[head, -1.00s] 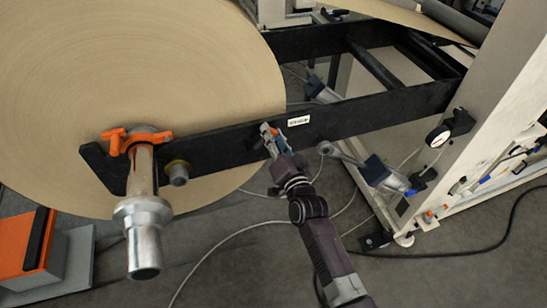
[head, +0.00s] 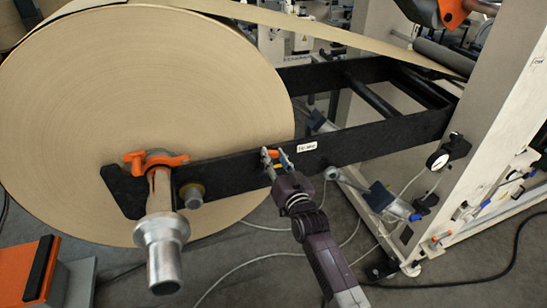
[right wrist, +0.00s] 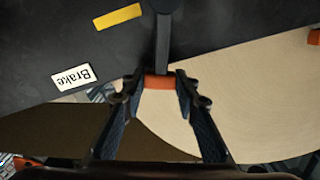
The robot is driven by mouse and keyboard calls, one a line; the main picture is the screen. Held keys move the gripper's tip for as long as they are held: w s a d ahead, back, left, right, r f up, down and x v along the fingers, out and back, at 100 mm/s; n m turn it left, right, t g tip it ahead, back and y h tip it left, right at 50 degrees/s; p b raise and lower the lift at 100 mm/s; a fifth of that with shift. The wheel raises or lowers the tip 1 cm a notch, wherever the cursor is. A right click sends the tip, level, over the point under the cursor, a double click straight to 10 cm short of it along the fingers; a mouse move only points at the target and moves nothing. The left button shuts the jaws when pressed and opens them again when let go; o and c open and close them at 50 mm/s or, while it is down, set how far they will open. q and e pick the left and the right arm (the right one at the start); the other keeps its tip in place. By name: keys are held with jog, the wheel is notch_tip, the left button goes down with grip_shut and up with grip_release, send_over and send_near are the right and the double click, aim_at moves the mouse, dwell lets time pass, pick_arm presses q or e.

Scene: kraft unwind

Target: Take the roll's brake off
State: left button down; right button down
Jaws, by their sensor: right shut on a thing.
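The big brown paper roll (head: 120,95) hangs on a shaft at the left in the head view. The brake lever is a dark bar (right wrist: 163,45) with an orange end (right wrist: 159,82), on the black arm (head: 370,138) beside the roll. A white "Brake" label (right wrist: 73,77) is on that arm. My right gripper (head: 276,160) is at the arm's side, left of the label. In the right wrist view my right gripper (right wrist: 160,88) has its fingers on both sides of the orange end, shut on it. My left gripper is not in view.
An orange clamp (head: 155,160) and a metal shaft end (head: 162,245) stick out at the left. Cables lie on the grey floor. A yellow sticker (right wrist: 118,16) is on the arm.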

jog(key=shift+f, duration=0.1)
jog(key=c, duration=1.5)
grip_release()
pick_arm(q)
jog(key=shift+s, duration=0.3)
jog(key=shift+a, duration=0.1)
pick_arm(e)
jog(key=v, duration=1.2)
